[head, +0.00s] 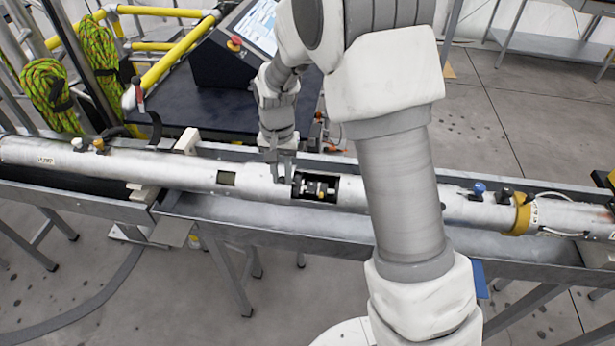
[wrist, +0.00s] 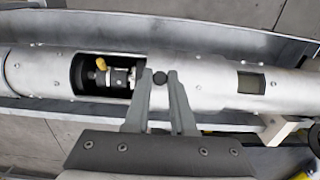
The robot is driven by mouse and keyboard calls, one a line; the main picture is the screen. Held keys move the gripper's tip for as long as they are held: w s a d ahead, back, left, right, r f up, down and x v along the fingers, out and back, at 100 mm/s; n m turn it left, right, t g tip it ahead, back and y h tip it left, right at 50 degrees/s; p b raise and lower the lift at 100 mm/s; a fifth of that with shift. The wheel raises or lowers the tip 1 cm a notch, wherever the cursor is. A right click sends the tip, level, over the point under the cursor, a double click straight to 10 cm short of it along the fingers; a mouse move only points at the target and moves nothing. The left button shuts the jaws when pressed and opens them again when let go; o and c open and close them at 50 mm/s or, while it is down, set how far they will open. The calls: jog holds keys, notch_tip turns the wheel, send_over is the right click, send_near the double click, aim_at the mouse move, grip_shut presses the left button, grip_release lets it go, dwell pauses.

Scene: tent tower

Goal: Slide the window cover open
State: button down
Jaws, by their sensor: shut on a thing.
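A long silver tube lies across the scene, with a dark rectangular window (head: 327,188) in its side. Metal parts and a small yellow piece show inside the window, which is also in the wrist view (wrist: 90,74). The curved silver window cover (wrist: 203,80) sits beside the opening, to its left in the head view (head: 258,181). My gripper (head: 284,179) points down at the cover by the window's left edge. In the wrist view my gripper (wrist: 160,76) is shut on the cover's small dark knob (wrist: 159,79), with a finger on each side.
The tube rests in a grey metal trough (head: 330,225) on white supports (head: 187,140). A smaller square window (head: 227,178) is left of the cover. A dark console (head: 235,50), yellow rails (head: 165,62) and green rope coils (head: 50,95) stand behind. My arm hides part of the tube.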

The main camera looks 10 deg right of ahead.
jog(key=shift+w+a+r, duration=0.1)
jog(key=shift+w+a, duration=0.1)
jog(key=shift+a, duration=0.15)
jog(key=c, duration=0.8)
grip_release()
jog(key=shift+o, duration=0.2)
jog(key=shift+s, duration=0.1)
notch_tip(320, 180, up, 17)
jog(key=shift+r, duration=0.2)
jog(key=shift+d, duration=0.1)
